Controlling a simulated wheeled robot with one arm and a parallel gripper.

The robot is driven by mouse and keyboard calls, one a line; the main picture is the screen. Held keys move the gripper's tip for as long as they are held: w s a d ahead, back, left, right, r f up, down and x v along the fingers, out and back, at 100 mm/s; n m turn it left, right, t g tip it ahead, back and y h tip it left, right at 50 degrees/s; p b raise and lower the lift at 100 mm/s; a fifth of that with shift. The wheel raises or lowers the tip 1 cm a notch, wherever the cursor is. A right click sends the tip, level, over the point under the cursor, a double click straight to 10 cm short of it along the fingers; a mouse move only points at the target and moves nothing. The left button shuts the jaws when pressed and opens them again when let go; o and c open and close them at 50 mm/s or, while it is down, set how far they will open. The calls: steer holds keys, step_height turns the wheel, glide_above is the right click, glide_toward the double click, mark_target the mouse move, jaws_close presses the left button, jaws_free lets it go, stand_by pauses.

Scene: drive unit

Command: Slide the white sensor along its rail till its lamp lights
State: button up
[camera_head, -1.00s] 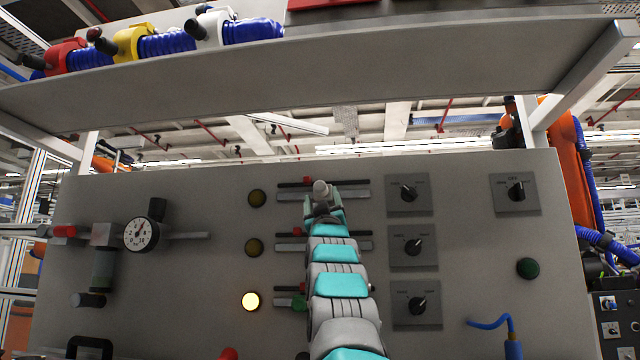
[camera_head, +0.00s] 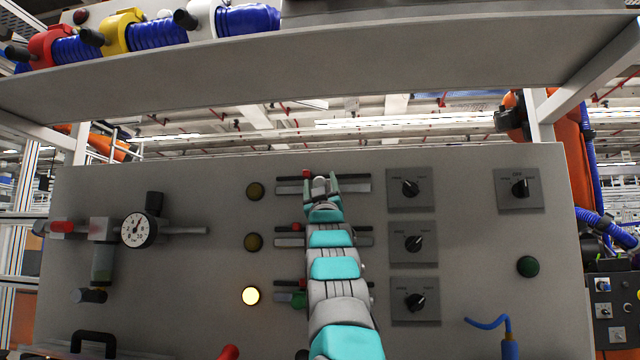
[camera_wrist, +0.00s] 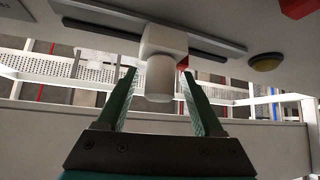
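The white sensor (camera_head: 319,185) sits on the top rail (camera_head: 356,184) of the grey panel, roughly mid-rail. In the wrist view the white sensor (camera_wrist: 161,72) shows as a block with a round barrel. My gripper (camera_head: 322,187) is open, with one finger on each side of the sensor. In the wrist view my gripper (camera_wrist: 159,78) shows a gap between each finger and the barrel. The top lamp (camera_head: 255,191), left of this rail, is dark amber and unlit. It also shows unlit in the wrist view (camera_wrist: 265,62).
A middle lamp (camera_head: 254,242) is unlit; the bottom lamp (camera_head: 250,296) glows yellow. Two lower rails lie partly behind my arm. Knob plates (camera_head: 410,188) stand right of the rails, a gauge (camera_head: 138,230) at the left. A shelf (camera_head: 300,75) overhangs above the panel.

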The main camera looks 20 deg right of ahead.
jaws_close()
stand_by(0.3)
stand_by(0.9)
